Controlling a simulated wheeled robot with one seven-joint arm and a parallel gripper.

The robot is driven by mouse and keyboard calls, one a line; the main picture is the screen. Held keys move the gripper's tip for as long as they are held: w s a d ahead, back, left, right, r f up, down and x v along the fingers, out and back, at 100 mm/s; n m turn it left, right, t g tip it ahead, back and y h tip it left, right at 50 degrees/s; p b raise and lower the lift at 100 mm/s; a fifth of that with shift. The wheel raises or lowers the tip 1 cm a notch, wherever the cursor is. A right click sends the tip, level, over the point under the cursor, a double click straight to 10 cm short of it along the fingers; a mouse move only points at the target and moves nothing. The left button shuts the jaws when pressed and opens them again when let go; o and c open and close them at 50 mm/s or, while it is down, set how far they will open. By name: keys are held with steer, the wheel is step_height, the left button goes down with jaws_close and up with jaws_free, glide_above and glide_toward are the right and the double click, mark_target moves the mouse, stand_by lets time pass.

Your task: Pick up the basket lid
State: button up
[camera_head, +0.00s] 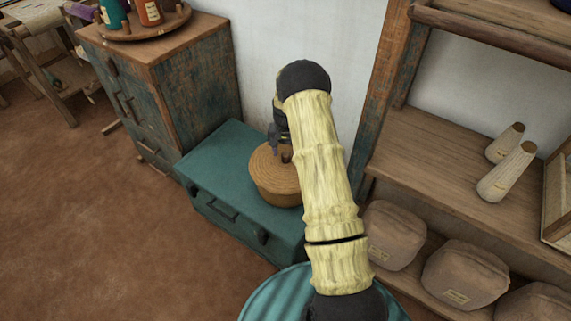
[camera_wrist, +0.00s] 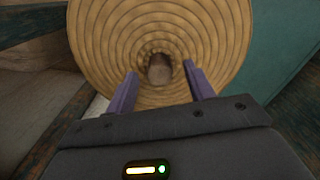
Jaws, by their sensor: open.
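The basket lid (camera_wrist: 105,45) is the round, coiled, straw-coloured top of a basket, with a dark knob (camera_wrist: 160,70) at its middle. In the head view the lid (camera_head: 266,166) tops the round woven basket (camera_head: 275,190), which stands on a teal chest. My gripper (camera_wrist: 160,84) is open over the lid. Its two purple fingers stand on either side of the knob in the wrist view, with gaps on both sides. Whether the fingers touch the lid cannot be told. In the head view my arm hides the right side of the basket and part of my gripper (camera_head: 281,150).
The teal chest (camera_head: 225,150) stands between a worn wooden drawer cabinet (camera_head: 190,85) and a wooden shelf (camera_head: 425,150) with two pale cones (camera_head: 506,172) and several cloth bundles (camera_head: 393,235). A white wall is behind. The brown floor (camera_head: 90,220) at left is clear.

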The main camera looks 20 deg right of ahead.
mark_target(286, 154)
step_height(286, 154, down, 2)
steer(key=shift+d+f, duration=0.1)
steer(key=shift+s, duration=0.1)
stand_by(0.3)
steer(key=c, duration=1.1)
steer(key=shift+r, duration=0.2)
step_height(286, 154, up, 10)
steer(key=shift+f+p, duration=0.1)
steer(key=shift+p, duration=0.35)
